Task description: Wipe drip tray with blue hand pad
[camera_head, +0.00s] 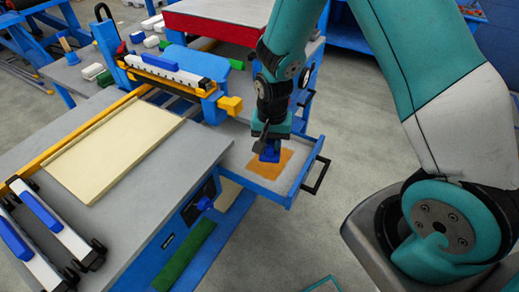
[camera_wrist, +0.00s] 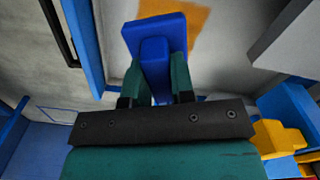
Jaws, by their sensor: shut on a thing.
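The drip tray (camera_head: 239,160) is a grey, blue-rimmed pull-out tray at the machine's right side, with a black handle. An orange patch (camera_head: 260,170) lies on its floor; it also shows in the wrist view (camera_wrist: 188,22). My gripper (camera_head: 268,146) points down over the tray. In the wrist view my gripper (camera_wrist: 156,85) is shut on the blue hand pad (camera_wrist: 153,32). The pad (camera_head: 270,155) is at the patch's upper edge in the head view. I cannot tell whether it touches the tray floor. The gripper hides part of the pad.
A cream panel (camera_head: 115,142) lies on the grey machine table (camera_head: 60,150) at left. A blue bridge with a yellow block (camera_head: 230,105) stands close left of my gripper. A red-sided table (camera_head: 215,22) is behind. Open floor (camera_head: 335,130) lies right of the tray.

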